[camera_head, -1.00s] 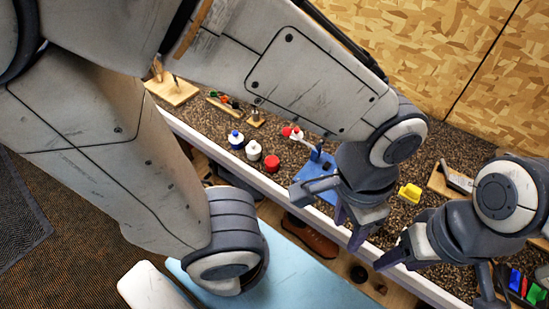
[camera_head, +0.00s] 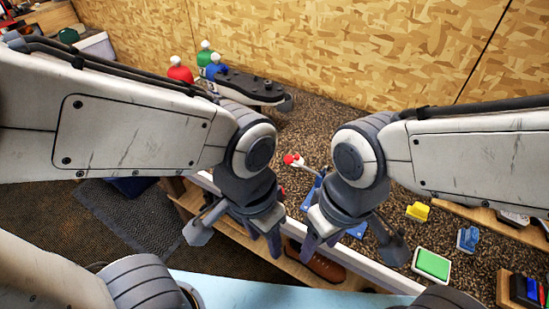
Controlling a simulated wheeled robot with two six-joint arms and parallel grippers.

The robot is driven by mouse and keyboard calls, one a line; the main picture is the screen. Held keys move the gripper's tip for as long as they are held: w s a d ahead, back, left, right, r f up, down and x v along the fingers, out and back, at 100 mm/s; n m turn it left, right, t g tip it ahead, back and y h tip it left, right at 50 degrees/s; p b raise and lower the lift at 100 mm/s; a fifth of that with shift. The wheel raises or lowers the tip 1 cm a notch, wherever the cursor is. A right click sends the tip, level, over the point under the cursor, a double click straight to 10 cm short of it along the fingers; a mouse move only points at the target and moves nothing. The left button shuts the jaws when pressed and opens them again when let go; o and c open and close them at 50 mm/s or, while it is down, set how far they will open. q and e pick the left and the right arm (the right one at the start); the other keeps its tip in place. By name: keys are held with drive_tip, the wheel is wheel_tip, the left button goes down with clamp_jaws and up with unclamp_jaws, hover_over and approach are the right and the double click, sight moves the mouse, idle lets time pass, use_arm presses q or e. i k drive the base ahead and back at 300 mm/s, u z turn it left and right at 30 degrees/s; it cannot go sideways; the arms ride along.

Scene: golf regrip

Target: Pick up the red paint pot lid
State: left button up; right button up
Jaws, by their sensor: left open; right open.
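The red paint pot lid cannot be made out now. The paint pots seen earlier on the bench are hidden, most likely behind my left wrist and gripper. My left gripper (camera_head: 237,238) is open and empty, pointing down over the bench's front edge. A small white piece with a red top (camera_head: 293,160) shows on the bench between the two wrists.
A yellow block (camera_head: 417,211), a blue item (camera_head: 467,239) and a green-topped pad (camera_head: 432,264) lie at right. A brown shoe (camera_head: 318,263) sits below the bench edge.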

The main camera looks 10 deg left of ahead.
sight(297, 157)
drive_tip(key=u, duration=0.6)
drive_tip(key=k, duration=1.1)
drive_tip(key=u, duration=1.05)
drive_tip(key=i, duration=1.3)
drive_tip(key=z, duration=0.9)
drive_tip(key=i, duration=0.8)
drive_tip(key=z, duration=0.55)
